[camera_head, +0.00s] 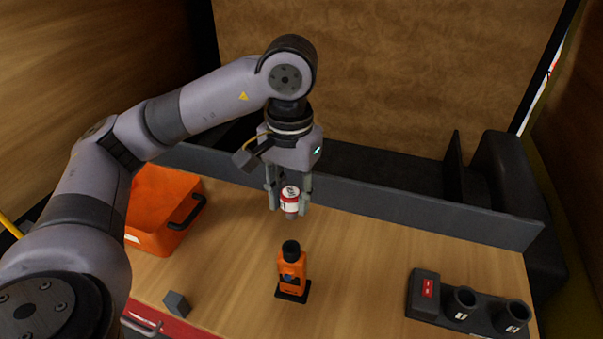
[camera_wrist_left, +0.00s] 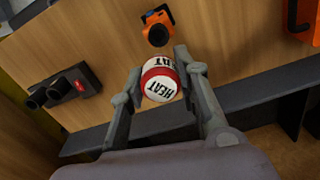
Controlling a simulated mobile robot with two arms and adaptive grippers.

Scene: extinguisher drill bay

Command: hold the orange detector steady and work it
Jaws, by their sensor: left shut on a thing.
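The orange detector (camera_head: 292,272) stands upright on the wooden table in the head view, with a black top and a dark base. It also shows at the top of the left wrist view (camera_wrist_left: 157,20). My left gripper (camera_head: 290,205) is shut on a red and white can (camera_head: 289,197) marked HEAT, which also shows in the left wrist view (camera_wrist_left: 160,80). The can is held above the table, behind the detector and apart from it in the head view. No gripper touches the detector. My right gripper is not in view.
An orange crate (camera_head: 150,222) with a dark handle stands at the left. A small dark grey cube (camera_head: 176,303) lies at the front left. A black holder (camera_head: 424,306) with two round cups and a red label sits at the right. A grey ledge (camera_head: 420,208) runs along the back.

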